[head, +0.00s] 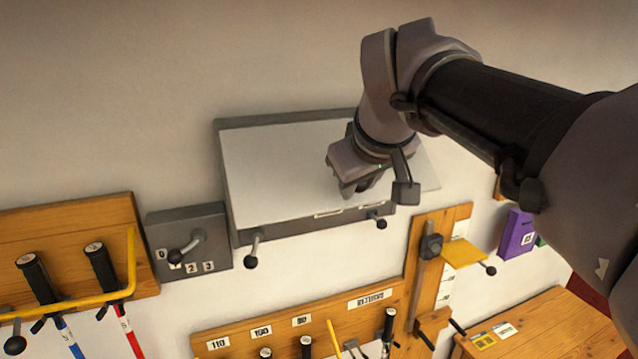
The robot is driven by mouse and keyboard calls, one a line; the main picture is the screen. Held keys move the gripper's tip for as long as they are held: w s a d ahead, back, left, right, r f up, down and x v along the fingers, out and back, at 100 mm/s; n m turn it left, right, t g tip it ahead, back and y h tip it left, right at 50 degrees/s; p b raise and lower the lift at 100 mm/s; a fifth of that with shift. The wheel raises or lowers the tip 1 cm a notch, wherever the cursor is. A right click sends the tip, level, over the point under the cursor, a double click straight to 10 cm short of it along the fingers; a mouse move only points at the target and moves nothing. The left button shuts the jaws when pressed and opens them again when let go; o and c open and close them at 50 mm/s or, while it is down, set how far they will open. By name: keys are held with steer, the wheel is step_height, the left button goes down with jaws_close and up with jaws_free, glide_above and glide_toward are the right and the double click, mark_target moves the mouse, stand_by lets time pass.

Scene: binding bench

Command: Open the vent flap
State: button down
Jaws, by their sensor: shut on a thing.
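The vent flap seems to be the broad pale panel (275,165) in a grey frame (229,205) on the wall, in the middle of the head view. My gripper (356,188) is at the panel's lower right part, pointing down, and is shut on part of it. The gripped part is hidden behind the fingers and wrist. My arm covers the panel's upper right area. A dark ball-ended lever (253,250) hangs at the frame's lower left, and another (378,220) is at its lower right. I cannot tell how far the flap is open.
A grey dial box (189,243) with a lever and numbers is left of the frame. A wooden rack (75,235) with black-handled tools is further left. Below are a labelled wooden rack (290,325) and a wooden post with a yellow plate (463,253). A purple box (517,233) is right.

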steer(key=shift+r, duration=0.2)
steer(key=c, duration=1.1)
jaws_free()
steer(key=shift+f, duration=0.1)
